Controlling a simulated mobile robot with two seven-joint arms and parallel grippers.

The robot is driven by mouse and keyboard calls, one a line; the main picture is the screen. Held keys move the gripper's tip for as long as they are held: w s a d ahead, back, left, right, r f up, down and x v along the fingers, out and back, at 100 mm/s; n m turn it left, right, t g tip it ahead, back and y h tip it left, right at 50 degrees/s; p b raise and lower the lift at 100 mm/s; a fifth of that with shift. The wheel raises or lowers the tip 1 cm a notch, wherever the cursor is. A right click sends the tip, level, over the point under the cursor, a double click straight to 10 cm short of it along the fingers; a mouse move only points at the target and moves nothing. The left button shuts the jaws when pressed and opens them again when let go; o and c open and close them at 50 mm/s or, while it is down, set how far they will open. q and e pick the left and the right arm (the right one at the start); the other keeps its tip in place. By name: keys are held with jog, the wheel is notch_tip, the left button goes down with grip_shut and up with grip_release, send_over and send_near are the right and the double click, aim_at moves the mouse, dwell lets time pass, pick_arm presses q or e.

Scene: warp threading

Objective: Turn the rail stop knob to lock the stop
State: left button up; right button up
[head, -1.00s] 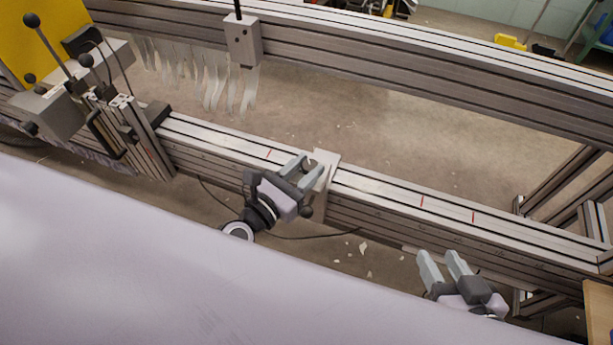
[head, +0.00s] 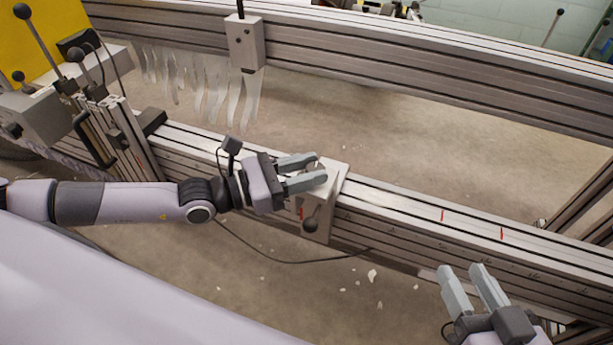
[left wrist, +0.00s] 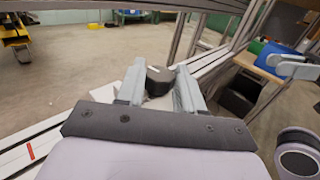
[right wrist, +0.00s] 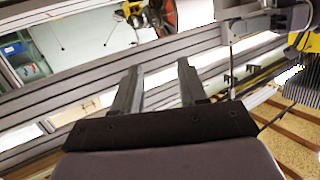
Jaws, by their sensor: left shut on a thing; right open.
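The rail stop is a pale block (head: 325,208) straddling the front rail (head: 400,203). In the left wrist view its knob (left wrist: 158,80) is dark and round with a pale mark on top. My left gripper (head: 318,169) is shut on this knob, one finger on each side, at the top of the block. The fingers largely hide the knob in the head view. A dark ball handle (head: 311,225) sticks out from the block's front, beside a red mark. My right gripper (head: 461,272) is open and empty, in front of the rail at the lower right.
Red marks (head: 442,215) are on the rail right of the stop. A carriage with levers (head: 110,135) stands at the rail's left. A rear beam (head: 400,65) carries a small box (head: 245,43) and hanging pale strips (head: 210,85). A dark cable hangs below the front rail.

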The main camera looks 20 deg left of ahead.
pick_arm(q)
jog(key=shift+w+r+m+g+h+b, duration=0.1)
jog(key=shift+r+m+g+h+b, duration=0.05)
jog(key=shift+m+g+h+b, duration=0.4)
pick_arm(e)
jog(key=shift+s+d+r+t, duration=0.1)
jog(key=shift+d+r+t, duration=0.05)
jog(key=shift+d+t, duration=0.15)
pick_arm(q)
jog(key=o, duration=1)
jog(key=shift+d, duration=0.1)
jog(key=shift+o, duration=0.2)
jog(key=shift+a+p, duration=0.3)
jog(key=shift+a, duration=0.1)
jog(key=p+v, duration=0.1)
jog(key=v, duration=0.5)
jog(key=shift+s+p, duration=0.3)
pick_arm(e)
jog(key=shift+w+a+g, duration=0.3)
jog(key=shift+a+g, duration=0.2)
pick_arm(q)
jog(key=shift+a, duration=0.1)
